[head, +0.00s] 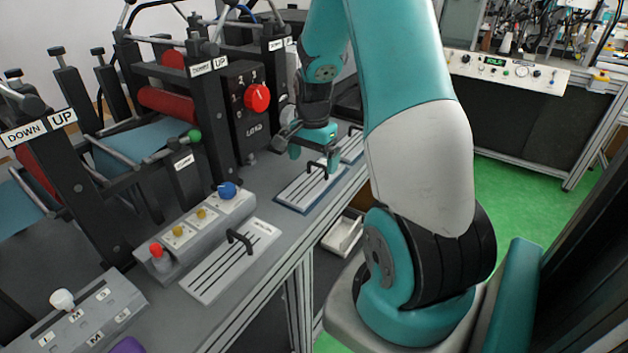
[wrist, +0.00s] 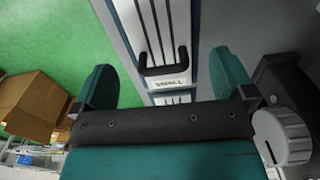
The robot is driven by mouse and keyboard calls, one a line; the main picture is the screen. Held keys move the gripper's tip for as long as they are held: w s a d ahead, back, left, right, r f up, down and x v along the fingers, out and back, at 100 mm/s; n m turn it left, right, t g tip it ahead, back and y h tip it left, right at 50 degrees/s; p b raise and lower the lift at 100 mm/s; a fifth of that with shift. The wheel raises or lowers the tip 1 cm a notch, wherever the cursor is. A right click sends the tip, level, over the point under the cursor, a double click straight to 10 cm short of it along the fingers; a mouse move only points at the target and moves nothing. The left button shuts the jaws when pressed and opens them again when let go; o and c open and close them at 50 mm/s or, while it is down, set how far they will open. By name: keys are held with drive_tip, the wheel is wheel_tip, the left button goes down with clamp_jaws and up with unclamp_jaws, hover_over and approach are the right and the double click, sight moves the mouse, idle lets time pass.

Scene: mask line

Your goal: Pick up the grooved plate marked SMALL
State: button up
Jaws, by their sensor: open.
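The grooved plate marked SMALL (wrist: 151,32) lies flat below my gripper in the wrist view, with long dark grooves. Its black handle (wrist: 164,70) and printed label (wrist: 170,83) show between my fingers. In the head view it appears to be the middle plate (head: 297,191), in a blue-edged place on the bench; its label is too small to read there. My gripper (head: 314,159) is open and empty above the handle end of this plate. In the wrist view the two teal fingers stand apart on either side of the handle; contact is not visible.
A nearer grooved plate (head: 232,265) and a farther one (head: 352,147) lie on the same bench. A button box (head: 190,232) and the roller machine (head: 165,100) with a red knob (head: 257,97) stand to the left. A white tray (head: 343,234) sits below the bench edge.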

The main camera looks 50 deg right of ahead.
sight(313, 180)
wheel_tip(313, 180, down, 5)
drive_tip(key=shift+f+p, duration=0.15)
drive_tip(key=shift+p, duration=0.2)
drive_tip(key=c, duration=1.1)
